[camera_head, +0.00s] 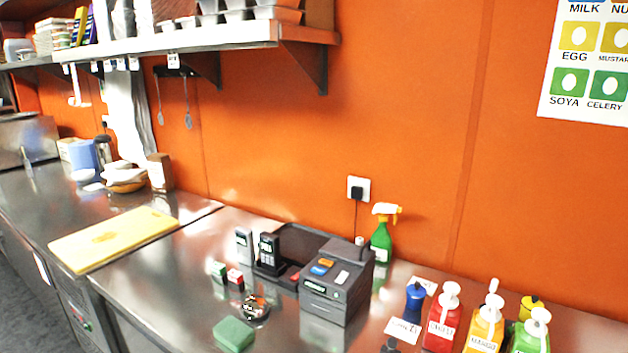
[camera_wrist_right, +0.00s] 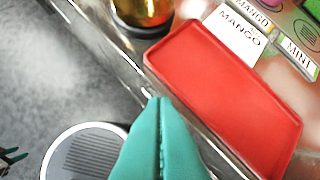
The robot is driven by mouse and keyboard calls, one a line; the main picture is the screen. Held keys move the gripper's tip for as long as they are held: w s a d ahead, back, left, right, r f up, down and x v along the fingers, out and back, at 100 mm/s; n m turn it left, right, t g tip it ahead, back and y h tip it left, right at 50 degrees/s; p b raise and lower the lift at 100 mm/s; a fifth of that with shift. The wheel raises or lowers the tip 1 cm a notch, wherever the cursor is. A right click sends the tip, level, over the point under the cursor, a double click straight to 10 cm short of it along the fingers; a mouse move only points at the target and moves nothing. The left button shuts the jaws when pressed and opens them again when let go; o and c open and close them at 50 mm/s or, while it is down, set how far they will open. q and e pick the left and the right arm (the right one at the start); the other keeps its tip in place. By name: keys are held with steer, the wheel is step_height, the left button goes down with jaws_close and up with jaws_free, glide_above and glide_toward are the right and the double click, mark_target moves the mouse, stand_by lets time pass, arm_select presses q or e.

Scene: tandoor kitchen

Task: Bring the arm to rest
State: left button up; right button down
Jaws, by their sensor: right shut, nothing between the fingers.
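My right gripper (camera_wrist_right: 160,112) shows in the right wrist view, its teal fingers pressed together with nothing between them. Its tips are over the counter's front edge, just left of and apart from a red tray (camera_wrist_right: 225,90). Neither gripper shows in the head view. A small dark teal shape (camera_wrist_right: 10,158) at the left edge of the right wrist view may be part of my left gripper; it is too small to be sure.
Red (camera_head: 443,322), yellow (camera_head: 485,328) and green (camera_head: 530,333) pump bottles stand at the counter's right. An amber pot (camera_wrist_right: 143,12) stands near the tray. Floor lies left of the edge.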

steer(key=s+f+m+g, duration=0.1)
steer(key=s+f+g, duration=0.1)
steer(key=s, duration=0.4)
step_height(320, 180, down, 28)
steer(key=s+g, duration=0.2)
steer(key=s+d+f+g, duration=0.1)
steer(key=s+d+f, duration=0.2)
steer(key=s+f, duration=1.1)
steer(key=shift+s, duration=0.75)
